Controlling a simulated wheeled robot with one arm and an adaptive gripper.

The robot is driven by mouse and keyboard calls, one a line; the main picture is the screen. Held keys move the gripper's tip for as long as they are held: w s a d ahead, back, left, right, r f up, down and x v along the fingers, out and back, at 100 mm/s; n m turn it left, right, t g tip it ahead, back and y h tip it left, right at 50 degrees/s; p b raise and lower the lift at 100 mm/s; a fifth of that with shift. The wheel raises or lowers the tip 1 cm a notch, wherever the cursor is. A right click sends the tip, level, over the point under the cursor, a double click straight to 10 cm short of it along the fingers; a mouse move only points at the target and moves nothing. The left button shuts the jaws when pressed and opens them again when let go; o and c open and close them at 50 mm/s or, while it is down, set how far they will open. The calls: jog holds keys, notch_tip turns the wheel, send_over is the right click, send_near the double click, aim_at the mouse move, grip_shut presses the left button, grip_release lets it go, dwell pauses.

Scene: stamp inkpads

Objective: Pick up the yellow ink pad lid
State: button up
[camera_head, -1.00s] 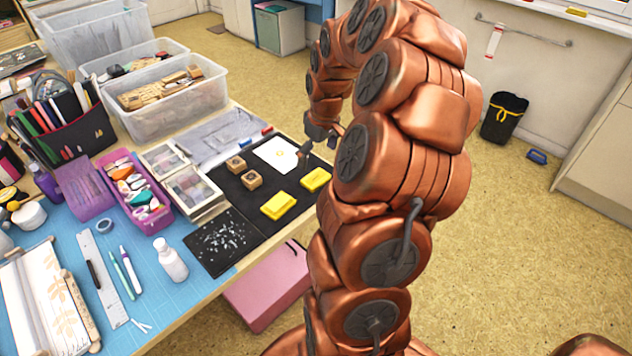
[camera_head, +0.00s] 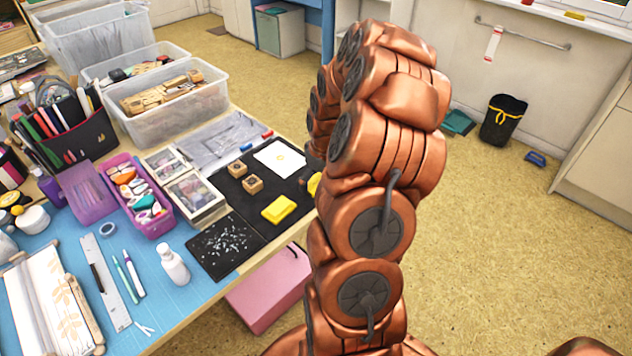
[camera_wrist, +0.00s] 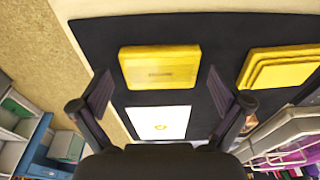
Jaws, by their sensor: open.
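A flat yellow ink pad piece with a small mark on its face (camera_wrist: 160,68) lies on the black mat (camera_wrist: 215,35), ahead of my gripper (camera_wrist: 161,90) and centred between its fingers in the wrist view. In the head view only a sliver of this piece (camera_head: 314,184) shows beside my arm. A second, stepped yellow ink pad piece (camera_wrist: 282,66) lies to its right in the wrist view; it also shows in the head view (camera_head: 279,208). I cannot tell surely which is the lid. My gripper is open and empty; my arm hides it in the head view.
White paper with a yellow stamp print (camera_wrist: 160,121) lies beside the flat piece. Two wooden stamps (camera_head: 252,185), a black speckled sheet (camera_head: 225,246) and clear boxes (camera_head: 196,197) stand nearby. The table edge is close to the pads.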

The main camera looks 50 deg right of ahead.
jog(key=c, duration=0.7)
jog(key=shift+r, duration=0.1)
